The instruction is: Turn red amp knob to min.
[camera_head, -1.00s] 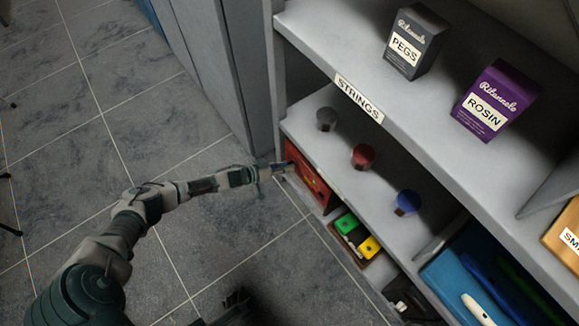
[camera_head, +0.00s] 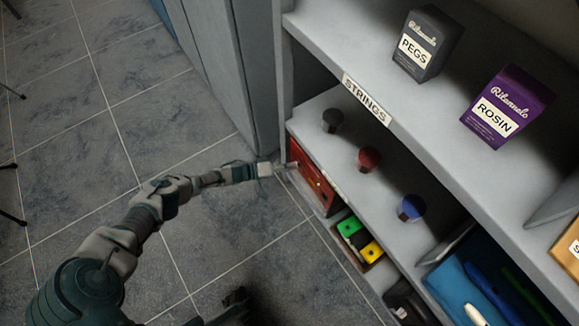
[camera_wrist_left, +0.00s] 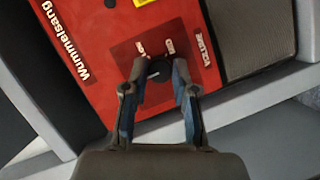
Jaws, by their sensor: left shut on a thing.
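The red amp (camera_head: 312,179) stands on the lower shelf at its left end, and its front faces my left gripper. In the left wrist view the red amp (camera_wrist_left: 105,60) shows its "Wummelsang" label and a dark grille. Its black knob (camera_wrist_left: 158,69) with a pale pointer line sits by small white labels, one reading "VOLUME". My left gripper (camera_wrist_left: 159,80) is shut on the knob, with one finger on each side of it. In the head view the left gripper (camera_head: 285,167) reaches the amp's front. My right gripper is not clearly seen.
Black, red and blue round items (camera_head: 369,158) stand on the shelf above the amp. A box with green and yellow pedals (camera_head: 360,240) is to its right. Pegs (camera_head: 427,46) and rosin (camera_head: 507,106) boxes stand higher.

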